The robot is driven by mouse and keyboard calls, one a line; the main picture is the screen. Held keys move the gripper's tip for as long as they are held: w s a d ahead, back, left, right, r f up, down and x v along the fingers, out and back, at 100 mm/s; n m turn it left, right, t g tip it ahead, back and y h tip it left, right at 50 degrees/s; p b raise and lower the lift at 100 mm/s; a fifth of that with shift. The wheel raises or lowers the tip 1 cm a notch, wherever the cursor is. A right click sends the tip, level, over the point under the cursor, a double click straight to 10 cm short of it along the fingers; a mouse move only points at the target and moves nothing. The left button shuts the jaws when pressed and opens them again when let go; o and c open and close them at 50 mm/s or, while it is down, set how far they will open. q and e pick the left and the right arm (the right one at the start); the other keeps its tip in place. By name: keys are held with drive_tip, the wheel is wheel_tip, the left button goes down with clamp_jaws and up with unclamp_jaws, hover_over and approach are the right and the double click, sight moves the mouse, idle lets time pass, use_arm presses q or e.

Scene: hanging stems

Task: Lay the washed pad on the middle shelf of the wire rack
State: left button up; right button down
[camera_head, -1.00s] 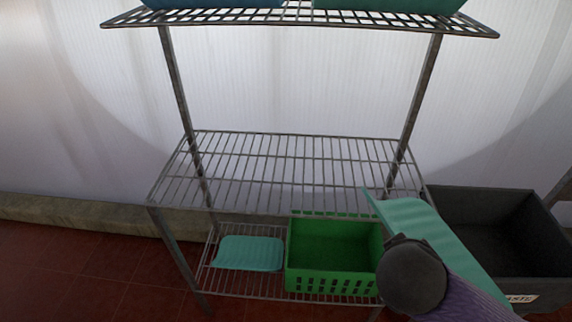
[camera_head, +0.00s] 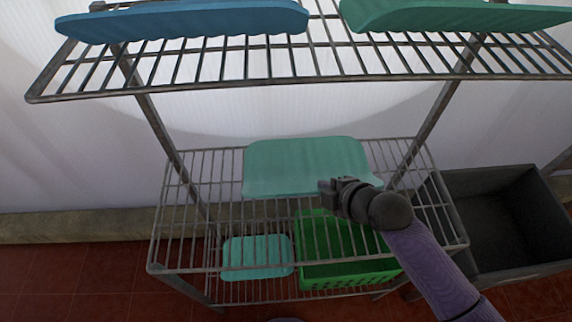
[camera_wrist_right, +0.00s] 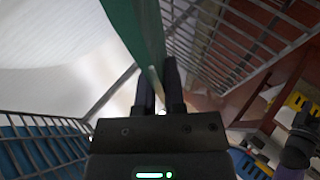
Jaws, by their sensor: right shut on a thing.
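My right gripper (camera_head: 330,192) is shut on the near right part of a teal pad (camera_head: 300,165), which shows edge-on in the right wrist view (camera_wrist_right: 140,35). The pad lies roughly flat over the back half of the middle shelf (camera_head: 190,240) of the wire rack. I cannot tell whether it touches the wires. My left gripper is not in the head view. A dark part with a purple link shows at the right of the right wrist view, perhaps my left arm, its jaws unclear.
The top shelf (camera_head: 240,86) holds a blue pad (camera_head: 190,20) and a green pad (camera_head: 440,15). Below are a teal pad (camera_head: 257,257) and a green basket (camera_head: 350,270). A dark bin (camera_head: 500,215) stands at the right. The front left of the middle shelf is bare.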

drive_tip(key=f+b, duration=0.1)
drive_tip(key=f, duration=0.4)
drive_tip(key=f+b, duration=0.2)
drive_tip(key=f, duration=0.3)
drive_tip(key=shift+s+d+b, duration=0.1)
drive_tip(key=shift+s+b, duration=0.1)
drive_tip(key=shift+b, duration=0.1)
drive_tip(key=shift+f, duration=0.15)
drive_tip(key=c, duration=0.7)
unclamp_jaws()
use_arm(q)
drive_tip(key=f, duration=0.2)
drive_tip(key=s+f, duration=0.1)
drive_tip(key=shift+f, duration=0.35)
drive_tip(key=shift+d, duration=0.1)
